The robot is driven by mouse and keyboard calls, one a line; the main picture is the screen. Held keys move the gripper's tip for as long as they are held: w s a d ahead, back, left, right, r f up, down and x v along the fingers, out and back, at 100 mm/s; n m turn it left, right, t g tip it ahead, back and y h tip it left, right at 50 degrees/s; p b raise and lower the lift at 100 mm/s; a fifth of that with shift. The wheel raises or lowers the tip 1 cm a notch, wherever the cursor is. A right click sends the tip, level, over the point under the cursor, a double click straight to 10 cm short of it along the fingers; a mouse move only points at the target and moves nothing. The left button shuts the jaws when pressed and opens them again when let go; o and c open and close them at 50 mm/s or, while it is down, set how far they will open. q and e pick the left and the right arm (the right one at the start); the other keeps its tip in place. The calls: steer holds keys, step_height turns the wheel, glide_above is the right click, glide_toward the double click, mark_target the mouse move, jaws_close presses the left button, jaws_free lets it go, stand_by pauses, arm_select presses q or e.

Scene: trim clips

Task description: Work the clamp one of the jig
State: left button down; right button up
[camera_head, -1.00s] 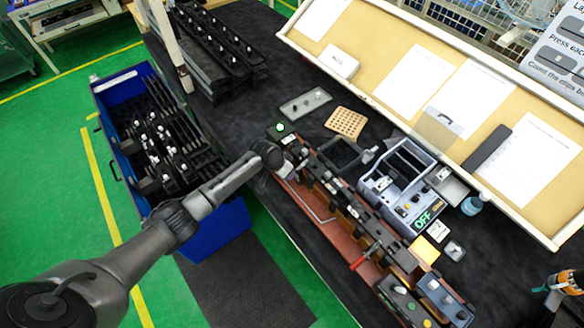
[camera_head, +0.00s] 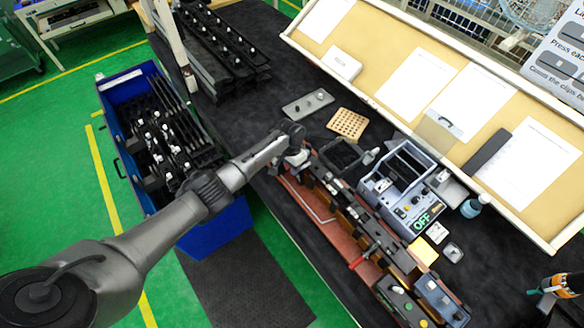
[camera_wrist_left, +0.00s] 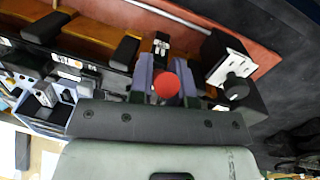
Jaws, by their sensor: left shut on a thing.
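The jig (camera_head: 345,212) is a long dark rail of blocks on a reddish-brown base, running diagonally along the front of the bench. My left gripper (camera_head: 297,158) is at its far left end. In the left wrist view, a red ball knob (camera_wrist_left: 166,85) sits between the two fingers of my left gripper (camera_wrist_left: 167,80), which is shut on it; it looks like the handle knob of the clamp. The clamp's body is mostly hidden behind the gripper.
A grey device with a green OFF display (camera_head: 422,220) stands behind the jig. A button box (camera_head: 440,300) is at the near end. A blue bin (camera_head: 215,230) stands left of the bench. A perforated tan block (camera_head: 347,123) and grey tray (camera_head: 308,104) lie behind the gripper.

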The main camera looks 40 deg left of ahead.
arm_select(q)
steer(key=shift+f, duration=0.1)
steer(key=c, duration=1.1)
jaws_free()
steer(key=shift+r, duration=0.4)
steer(key=r, duration=0.4)
steer(key=a+r, duration=0.1)
steer(key=r, duration=0.3)
steer(key=w+r, duration=0.1)
steer(key=r, duration=0.4)
steer(key=shift+a+b, duration=0.3)
steer(key=shift+b, duration=0.05)
